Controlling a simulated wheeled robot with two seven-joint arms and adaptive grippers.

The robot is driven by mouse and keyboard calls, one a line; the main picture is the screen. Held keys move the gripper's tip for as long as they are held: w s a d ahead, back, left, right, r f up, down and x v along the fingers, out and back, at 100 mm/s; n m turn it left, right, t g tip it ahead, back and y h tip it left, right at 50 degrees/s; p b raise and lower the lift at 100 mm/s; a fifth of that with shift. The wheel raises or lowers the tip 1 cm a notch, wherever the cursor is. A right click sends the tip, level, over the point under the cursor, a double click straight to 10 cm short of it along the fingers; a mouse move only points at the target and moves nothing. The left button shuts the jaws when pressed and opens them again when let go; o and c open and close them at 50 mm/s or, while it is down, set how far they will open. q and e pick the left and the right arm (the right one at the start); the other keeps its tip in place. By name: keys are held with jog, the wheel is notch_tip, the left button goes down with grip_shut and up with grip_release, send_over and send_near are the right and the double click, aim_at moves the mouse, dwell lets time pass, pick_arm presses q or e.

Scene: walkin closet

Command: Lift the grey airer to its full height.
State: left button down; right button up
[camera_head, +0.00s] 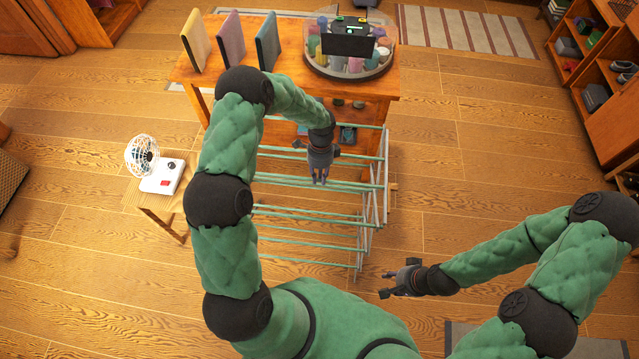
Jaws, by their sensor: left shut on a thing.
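The grey airer (311,240) stands on the wooden floor in front of the table, its thin rails stacked in levels with crossed legs at its right end. My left arm hides its left part. My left gripper (320,181) points down at the airer's upper rails and is shut on one of them, near the middle of its length. My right gripper (386,284) is open and empty, to the right of the airer's lower front corner and apart from it.
A wooden table (290,80) behind the airer bears three upright coloured panels (231,42) and a round clear container (350,58). A small stand (150,205) with a white fan (142,155) is at left. Shelves (600,75) line the right; floor between is clear.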

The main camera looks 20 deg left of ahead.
pick_arm(q)
notch_tip(320, 180, up, 22)
jog(key=p, duration=0.9)
jog(key=shift+w+f, duration=0.15)
jog(key=c, duration=1.1)
grip_release()
jog(key=shift+f, duration=0.1)
jog(key=r, duration=0.4)
jog(key=w+r, duration=0.1)
jog(key=r, duration=0.3)
jog(key=w+r, duration=0.1)
jog(key=r, duration=0.2)
jog(key=shift+a+r, duration=0.35)
jog(key=shift+r, duration=0.05)
jog(key=shift+f, duration=0.1)
